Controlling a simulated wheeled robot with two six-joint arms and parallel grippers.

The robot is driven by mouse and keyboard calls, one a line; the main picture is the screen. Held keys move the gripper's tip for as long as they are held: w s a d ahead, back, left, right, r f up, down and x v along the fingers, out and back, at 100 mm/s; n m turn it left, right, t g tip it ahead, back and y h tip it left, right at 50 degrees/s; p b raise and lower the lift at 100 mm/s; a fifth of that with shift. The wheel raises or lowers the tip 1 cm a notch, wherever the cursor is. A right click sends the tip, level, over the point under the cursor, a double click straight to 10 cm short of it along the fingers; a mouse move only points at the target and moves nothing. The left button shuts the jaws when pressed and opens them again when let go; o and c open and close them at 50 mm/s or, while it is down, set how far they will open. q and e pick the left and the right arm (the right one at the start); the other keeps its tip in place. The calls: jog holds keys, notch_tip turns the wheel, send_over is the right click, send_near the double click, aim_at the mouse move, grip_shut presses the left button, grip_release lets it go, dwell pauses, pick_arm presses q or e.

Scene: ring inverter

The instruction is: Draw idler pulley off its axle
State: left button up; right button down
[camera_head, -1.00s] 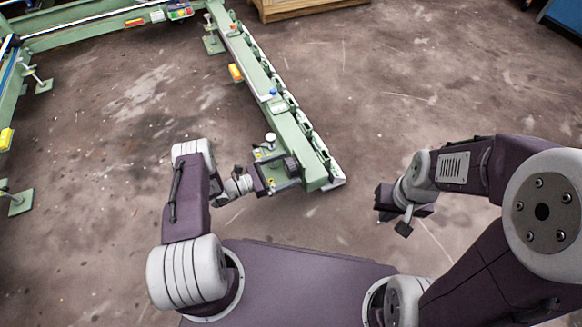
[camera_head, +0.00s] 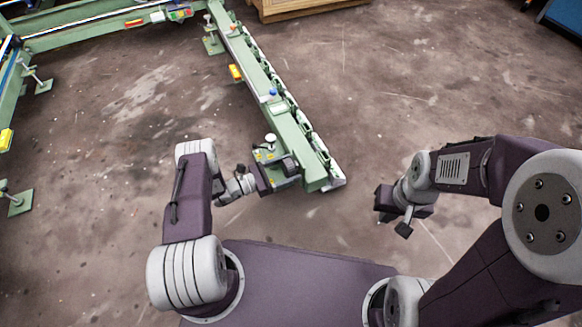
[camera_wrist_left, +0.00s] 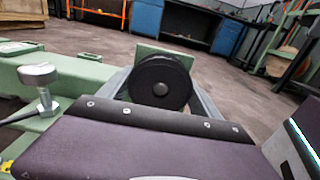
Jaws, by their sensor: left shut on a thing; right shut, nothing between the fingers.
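My right gripper (camera_head: 392,217) is shut and empty, apart from the beam at right.
The green beam (camera_head: 290,130) runs away to the back left, with several small fittings along it. A silver-headed bolt (camera_wrist_left: 42,88) stands left of the pulley. A wooden crate (camera_head: 305,8) is at the back. The floor (camera_head: 420,90) right of the beam is clear.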

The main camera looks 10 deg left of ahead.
pick_arm(q)
jog(key=shift+v, duration=2.5)
jog(key=shift+r+p, duration=0.15)
jog(key=shift+p, duration=0.15)
notch_tip(320, 180, up, 10)
jog(key=p, duration=0.8)
jog(key=shift+p, duration=0.3)
